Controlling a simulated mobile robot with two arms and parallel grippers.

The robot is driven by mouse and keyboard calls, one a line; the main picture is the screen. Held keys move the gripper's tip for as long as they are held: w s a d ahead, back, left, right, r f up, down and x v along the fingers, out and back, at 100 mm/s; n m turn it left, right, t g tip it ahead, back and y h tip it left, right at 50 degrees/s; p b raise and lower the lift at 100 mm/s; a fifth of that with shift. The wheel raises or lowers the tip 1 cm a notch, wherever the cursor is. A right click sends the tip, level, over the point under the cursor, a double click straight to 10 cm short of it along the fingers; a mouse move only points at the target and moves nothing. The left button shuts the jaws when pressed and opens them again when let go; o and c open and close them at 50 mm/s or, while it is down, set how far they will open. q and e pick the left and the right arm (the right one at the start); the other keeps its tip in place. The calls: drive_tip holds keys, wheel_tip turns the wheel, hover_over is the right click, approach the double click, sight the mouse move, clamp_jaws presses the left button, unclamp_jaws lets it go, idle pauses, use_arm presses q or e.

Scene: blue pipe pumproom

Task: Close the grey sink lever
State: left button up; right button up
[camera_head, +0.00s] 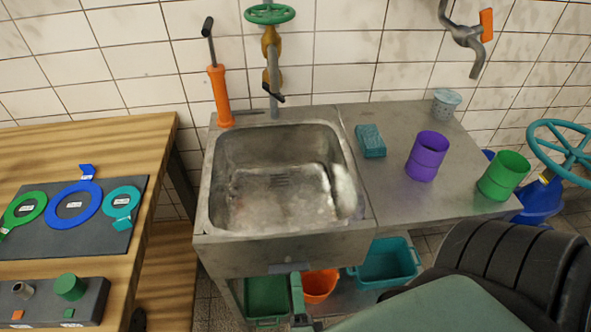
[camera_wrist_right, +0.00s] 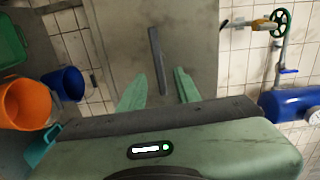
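The grey sink lever shows as a dark grey bar (camera_wrist_right: 157,60) in the right wrist view, ahead of my right gripper (camera_wrist_right: 160,88). Its pale green fingers are apart, with the bar's near end between them; I cannot tell whether they touch. In the head view a small grey piece, apparently the lever (camera_head: 290,267), shows at the sink's lower front. A green finger of my right gripper shows just below it, and the other finger is hidden. The metal sink (camera_head: 215,170) has a wet-looking basin. My left gripper is not in view.
An orange bucket (camera_head: 320,286) and a teal crate (camera_head: 385,265) stand under the counter. A purple cup (camera_head: 427,157), a green cup (camera_head: 503,176) and a teal sponge (camera_head: 370,141) are on the counter. A wooden table (camera_head: 100,150) stands left.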

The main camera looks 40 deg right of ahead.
drive_tip(key=v, duration=0.4)
drive_tip(key=shift+s+a+b, duration=0.1)
drive_tip(key=shift+b, duration=0.2)
drive_tip(key=a+f+n+g+y, duration=0.2)
drive_tip(key=a+f+n+y, duration=0.25)
drive_tip(key=f+n, duration=0.5)
drive_tip(key=a+f+n+g+y, duration=0.1)
drive_tip(key=a+f+n+y, duration=0.35)
drive_tip(key=f, duration=0.75)
drive_tip(key=s+d+f+n+g+y, duration=0.1)
drive_tip(key=s+d+f+n+g, duration=0.15)
drive_tip(key=f+n, duration=0.2)
drive_tip(key=s+d+f+n+g+y, duration=0.1)
drive_tip(key=s+d+f+n+g, duration=0.1)
drive_tip(key=s+f+n+g, duration=0.3)
drive_tip(key=s+d+f+n+g+h, duration=0.1)
drive_tip(key=s+d+f+n+g, duration=0.2)
drive_tip(key=s+d+f, duration=0.6)
drive_tip(key=shift+s+d+g+h, duration=0.35)
drive_tip(key=shift+s+g+h, duration=0.1)
drive_tip(key=shift+s, duration=0.75)
